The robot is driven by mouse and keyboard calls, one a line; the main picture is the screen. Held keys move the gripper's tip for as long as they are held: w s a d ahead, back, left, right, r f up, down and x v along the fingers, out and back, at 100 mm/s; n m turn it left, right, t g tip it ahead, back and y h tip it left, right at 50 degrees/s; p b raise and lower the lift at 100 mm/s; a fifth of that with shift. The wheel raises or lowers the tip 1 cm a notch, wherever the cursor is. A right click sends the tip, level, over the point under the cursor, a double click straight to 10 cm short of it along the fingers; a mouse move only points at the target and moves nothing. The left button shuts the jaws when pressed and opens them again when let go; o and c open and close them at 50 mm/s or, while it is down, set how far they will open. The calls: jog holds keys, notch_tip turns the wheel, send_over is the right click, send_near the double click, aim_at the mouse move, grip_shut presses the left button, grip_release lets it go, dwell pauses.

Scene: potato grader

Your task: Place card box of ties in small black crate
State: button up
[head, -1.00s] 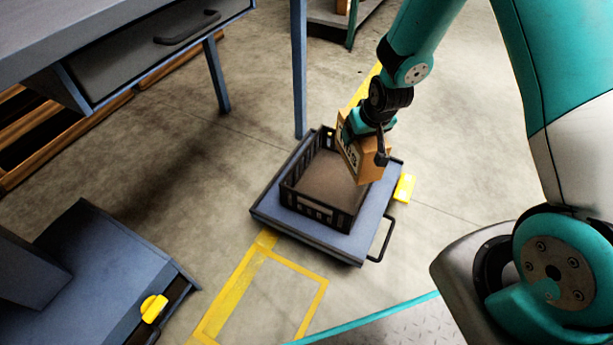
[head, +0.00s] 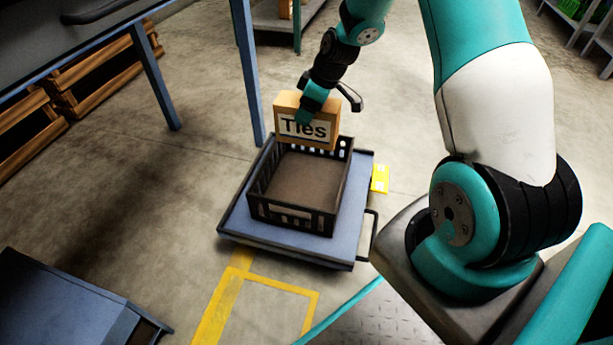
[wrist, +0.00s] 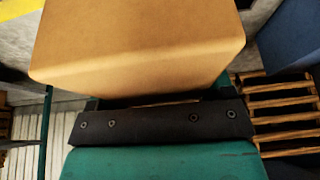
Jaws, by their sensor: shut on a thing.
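The card box of ties (head: 306,124) is a tan box with a white "Ties" label, seen in the head view above the far edge of the crate. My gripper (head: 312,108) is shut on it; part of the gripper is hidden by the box. In the wrist view the box (wrist: 140,45) fills the upper middle, close against the dark gripper bar. The small black crate (head: 291,212) has slotted walls and a brown, empty-looking floor. The box overlaps the crate's back wall in the picture and appears held above it.
The crate stands on a blue-grey wheeled platform (head: 235,222) with a black handle (head: 371,232). A blue table leg (head: 248,75) rises just behind it. A blue-grey unit (head: 70,300) is at lower left. Wooden pallets (head: 105,85) lie at upper left. Floor around the platform is mostly clear.

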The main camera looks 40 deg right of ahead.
aim_at(324, 130)
notch_tip(324, 130, down, 17)
jog(key=b, duration=0.8)
jog(key=shift+f+b, duration=0.2)
jog(key=shift+b, duration=0.15)
jog(key=shift+f, duration=0.1)
jog(key=o, duration=1.1)
jog(key=p+v, duration=0.7)
jog(key=v, duration=0.5)
jog(key=shift+w+p, duration=0.1)
jog(key=shift+p, duration=0.25)
jog(key=shift+a+r, duration=0.2)
jog(key=shift+r, duration=0.1)
jog(key=s+a+r+g+y, duration=0.1)
jog(key=s+a+r, duration=0.1)
jog(key=a+r, duration=0.55)
jog(key=s+a+r, duration=0.3)
jog(key=a+r, duration=0.4)
jog(key=a, duration=0.1)
jog(key=s+a+r+g, duration=0.1)
jog(key=s+a+r, duration=0.4)
jog(key=s, duration=0.5)
jog(key=s+a+r+g, duration=0.1)
jog(key=s+a+r, duration=0.4)
jog(key=s, duration=0.5)
jog(key=shift+s+a+m+g, duration=0.2)
jog(key=shift+a+m+g, duration=0.1)
jog(key=shift+a, duration=0.5)
